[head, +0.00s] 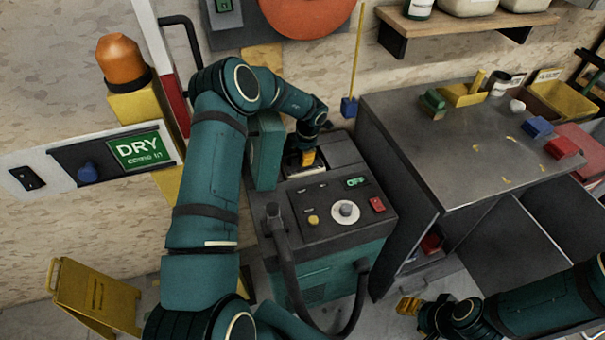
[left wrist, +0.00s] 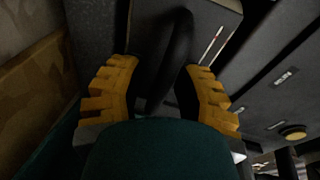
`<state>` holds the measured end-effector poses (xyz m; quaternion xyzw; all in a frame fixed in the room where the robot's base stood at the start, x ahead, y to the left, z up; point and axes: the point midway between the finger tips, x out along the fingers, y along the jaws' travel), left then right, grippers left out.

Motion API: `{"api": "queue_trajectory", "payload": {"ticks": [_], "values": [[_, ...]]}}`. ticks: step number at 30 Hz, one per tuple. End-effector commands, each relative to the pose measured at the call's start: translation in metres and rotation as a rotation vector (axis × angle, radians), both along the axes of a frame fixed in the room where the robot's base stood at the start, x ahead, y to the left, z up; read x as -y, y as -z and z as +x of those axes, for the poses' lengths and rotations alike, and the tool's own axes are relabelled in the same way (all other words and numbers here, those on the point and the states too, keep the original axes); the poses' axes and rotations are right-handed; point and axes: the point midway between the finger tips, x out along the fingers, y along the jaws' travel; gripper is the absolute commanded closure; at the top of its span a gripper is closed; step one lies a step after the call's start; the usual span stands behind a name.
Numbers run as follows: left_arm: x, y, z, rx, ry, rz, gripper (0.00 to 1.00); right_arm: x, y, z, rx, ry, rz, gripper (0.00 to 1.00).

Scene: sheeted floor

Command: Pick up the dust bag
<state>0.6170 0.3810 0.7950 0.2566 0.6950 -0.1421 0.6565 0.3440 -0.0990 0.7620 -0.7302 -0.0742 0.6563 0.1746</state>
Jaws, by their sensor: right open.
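The teal and black machine (head: 345,235) stands against the wall, with a recessed opening in its top. My left gripper (head: 308,158) points down into this opening. In the left wrist view its yellow fingers (left wrist: 158,95) are spread apart, with a dark curved handle (left wrist: 178,45) between them. A grey, pale-edged piece (head: 292,172) shows under the gripper; it may be the dust bag, but the arm and fingers hide most of it. I cannot tell whether the fingers touch the handle. My right gripper (head: 409,306) is open and empty at the lower right, away from the machine.
A grey workbench (head: 450,140) with small blocks and a yellow bin (head: 562,98) stands right of the machine. A black hose (head: 350,318) loops in front of the machine. A yellow floor sign (head: 95,297) stands at lower left. A shelf (head: 470,25) is on the wall.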

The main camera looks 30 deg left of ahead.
Motion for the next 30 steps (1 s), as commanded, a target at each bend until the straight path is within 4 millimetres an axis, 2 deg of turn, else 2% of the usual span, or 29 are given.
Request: {"api": "queue_trajectory", "payload": {"ticks": [3,9,10,12,13,30], "values": [[-0.0011,0.0104,0.0004,0.001,0.001,-0.001,0.69,-0.0002,0.0031,-0.0009,-0.002,-0.002,0.0,0.53],[-0.0014,0.01,0.0004,0.001,0.001,0.0,0.69,-0.0001,0.0022,-0.001,-0.002,-0.002,0.0,0.53],[-0.0014,0.01,0.0004,0.001,0.001,0.0,0.73,-0.0002,0.0022,-0.001,-0.002,-0.002,0.0,0.53],[-0.0014,0.0099,0.0004,0.001,0.001,0.0,0.97,-0.0002,0.0022,-0.001,-0.002,-0.002,0.0,0.53],[-0.0013,0.0099,0.0004,0.001,0.001,0.0,1.0,-0.0002,0.0022,-0.001,-0.002,-0.002,0.0,0.53],[-0.0015,0.0069,0.001,0.003,0.0,0.001,1.0,-0.0001,0.0017,-0.0009,-0.002,-0.002,0.0,0.53]]}}
